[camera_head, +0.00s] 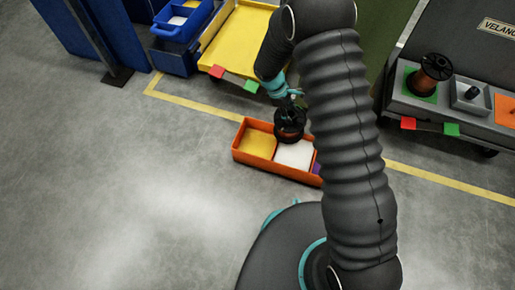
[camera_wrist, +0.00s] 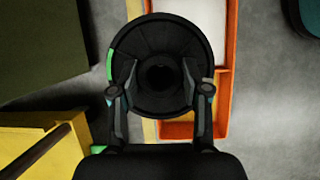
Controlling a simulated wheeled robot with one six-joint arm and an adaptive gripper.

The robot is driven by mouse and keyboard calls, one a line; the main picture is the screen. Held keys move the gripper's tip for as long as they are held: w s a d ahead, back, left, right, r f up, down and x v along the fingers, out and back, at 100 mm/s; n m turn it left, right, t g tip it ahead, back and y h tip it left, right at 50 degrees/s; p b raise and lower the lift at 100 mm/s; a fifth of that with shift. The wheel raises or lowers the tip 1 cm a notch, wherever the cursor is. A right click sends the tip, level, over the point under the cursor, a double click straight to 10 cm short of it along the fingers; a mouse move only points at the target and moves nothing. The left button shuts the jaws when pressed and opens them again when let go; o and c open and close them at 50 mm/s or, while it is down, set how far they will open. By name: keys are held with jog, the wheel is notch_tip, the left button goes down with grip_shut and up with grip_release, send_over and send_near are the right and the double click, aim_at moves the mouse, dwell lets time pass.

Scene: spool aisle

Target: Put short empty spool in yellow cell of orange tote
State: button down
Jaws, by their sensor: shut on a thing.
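The short spool is black; it shows in the head view (camera_head: 290,121) and the wrist view (camera_wrist: 160,35). My gripper (camera_wrist: 160,76) is shut on it, with one finger on each side of its middle; my gripper also shows in the head view (camera_head: 291,106). The orange tote (camera_head: 263,169) stands on the floor. Its yellow cell (camera_head: 257,143) is at the left, its white cell (camera_head: 295,155) in the middle, and a purple cell (camera_head: 317,169) is partly hidden by my arm. The spool is above the tote's back side, and hides part of it in the wrist view (camera_wrist: 232,60).
A yellow-topped cart (camera_head: 238,38) with red and green tags and a blue bin (camera_head: 180,22) stand behind. At the right a grey cart (camera_head: 450,115) carries a copper-coloured spool (camera_head: 431,72) and a grey tray (camera_head: 471,96). Floor left of the tote is clear.

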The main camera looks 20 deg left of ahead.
jog(key=s+a+n+b, duration=0.2)
jog(key=s+a+n, duration=0.15)
jog(key=a, duration=0.75)
notch_tip(320, 180, down, 10)
jog(key=shift+s+a+r+b, duration=0.25)
jog(key=shift+a+b, duration=0.1)
jog(key=shift+b, duration=0.1)
jog(key=shift+m, duration=0.25)
jog(key=shift+f, duration=0.15)
jog(key=c, duration=0.5)
grip_release()
jog(key=shift+c, duration=0.2)
jog(key=p+v, duration=0.1)
jog(key=v, duration=1.1)
jog(key=shift+s, duration=0.2)
